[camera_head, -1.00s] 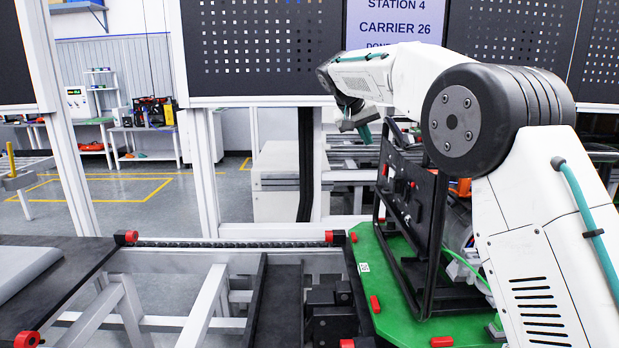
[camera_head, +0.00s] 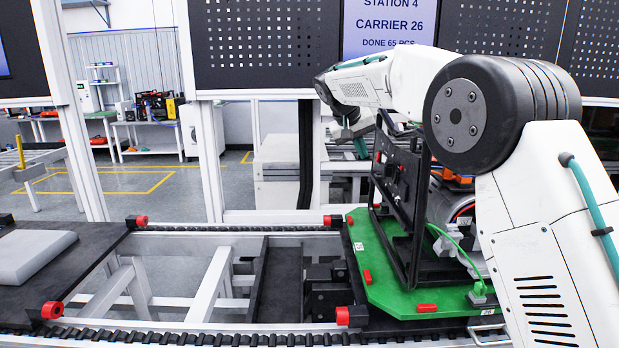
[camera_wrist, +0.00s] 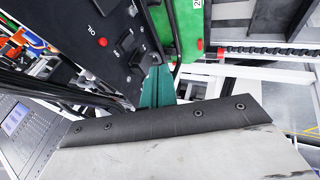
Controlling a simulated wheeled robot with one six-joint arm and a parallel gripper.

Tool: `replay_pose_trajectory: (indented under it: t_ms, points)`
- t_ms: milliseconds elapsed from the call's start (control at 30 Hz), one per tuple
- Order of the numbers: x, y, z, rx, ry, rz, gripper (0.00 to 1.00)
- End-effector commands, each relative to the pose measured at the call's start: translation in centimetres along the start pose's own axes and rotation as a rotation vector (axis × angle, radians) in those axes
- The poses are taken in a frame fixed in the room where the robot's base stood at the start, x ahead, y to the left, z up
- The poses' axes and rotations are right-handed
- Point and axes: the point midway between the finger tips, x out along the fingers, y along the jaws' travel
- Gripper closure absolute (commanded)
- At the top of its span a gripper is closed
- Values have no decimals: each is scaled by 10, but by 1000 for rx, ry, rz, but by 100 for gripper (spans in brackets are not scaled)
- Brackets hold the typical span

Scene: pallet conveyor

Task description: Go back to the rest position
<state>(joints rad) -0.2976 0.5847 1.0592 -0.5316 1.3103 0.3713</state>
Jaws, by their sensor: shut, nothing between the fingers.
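My arm reaches from the right edge of the head view over the green carrier plate (camera_head: 387,284). My gripper (camera_head: 362,149) hangs at the arm's far end, just left of the black panel frame on the carrier, partly hidden behind it. In the wrist view, my gripper's teal fingers (camera_wrist: 157,88) are shut and empty. They point down beside the black switch panel (camera_wrist: 92,48). The panel also stands upright on the carrier in the head view (camera_head: 397,190). I cannot tell whether the fingers touch it.
The conveyor's chain rail (camera_head: 235,229) runs left from the carrier, with an open gap in the metal frame below. A dark platform (camera_head: 55,272) with a grey block (camera_head: 32,254) lies at left. A sign (camera_head: 388,25) and perforated black boards (camera_head: 265,45) stand behind.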

Motion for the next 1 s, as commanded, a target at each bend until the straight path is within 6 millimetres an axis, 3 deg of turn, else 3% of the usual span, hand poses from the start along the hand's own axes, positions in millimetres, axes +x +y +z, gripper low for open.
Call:
replay_pose_trajectory:
  t_ms: [267, 467, 567, 800, 1000]
  points:
    - [9, 5, 63, -88, -108, -64, 100]
    - [0, 25, 129, -132, -183, -129, 100]
    - [-9, 41, 178, -148, -225, -174, 100]
    - [-32, 75, 313, -151, -303, -288, 100]
    - [-43, 89, 422, -119, -332, -368, 100]
